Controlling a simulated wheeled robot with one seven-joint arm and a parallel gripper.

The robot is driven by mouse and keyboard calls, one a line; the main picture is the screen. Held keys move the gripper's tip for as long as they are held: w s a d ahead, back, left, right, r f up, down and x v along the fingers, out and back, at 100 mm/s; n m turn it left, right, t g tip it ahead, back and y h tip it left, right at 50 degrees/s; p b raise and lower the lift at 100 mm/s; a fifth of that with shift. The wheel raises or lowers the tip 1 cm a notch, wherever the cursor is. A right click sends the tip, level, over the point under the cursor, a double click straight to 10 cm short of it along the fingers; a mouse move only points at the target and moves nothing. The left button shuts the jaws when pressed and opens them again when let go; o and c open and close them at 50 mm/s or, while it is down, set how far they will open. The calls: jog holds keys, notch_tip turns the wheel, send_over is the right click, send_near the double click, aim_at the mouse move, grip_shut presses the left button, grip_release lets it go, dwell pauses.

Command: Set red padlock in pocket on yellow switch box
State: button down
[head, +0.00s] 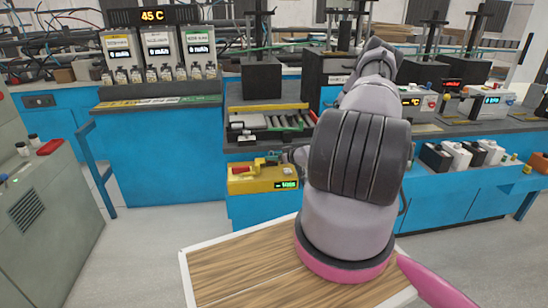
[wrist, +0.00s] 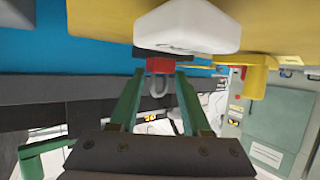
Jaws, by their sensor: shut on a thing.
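The yellow switch box (head: 265,182) stands at the front of the blue bench in the head view, with a red part (head: 242,170) on its left and a lit green display (head: 287,184) on its right. My gripper (head: 272,157) is at the box's top, partly hidden by my arm. In the wrist view, the green fingers of my gripper (wrist: 160,74) are shut on the red padlock (wrist: 159,65), whose grey shackle points toward the palm. The padlock is close to a dark piece under a white block (wrist: 187,28). I cannot tell whether it touches or is inside a pocket.
A tray of coloured rods (head: 285,122) lies behind the box. Metered units (head: 158,52) stand at the back left, and black and white blocks (head: 460,153) at the right. A grey cabinet (head: 45,200) stands left.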

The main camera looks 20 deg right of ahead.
jog(key=shift+c, duration=1.8)
grip_release()
jog(key=shift+f, duration=0.1)
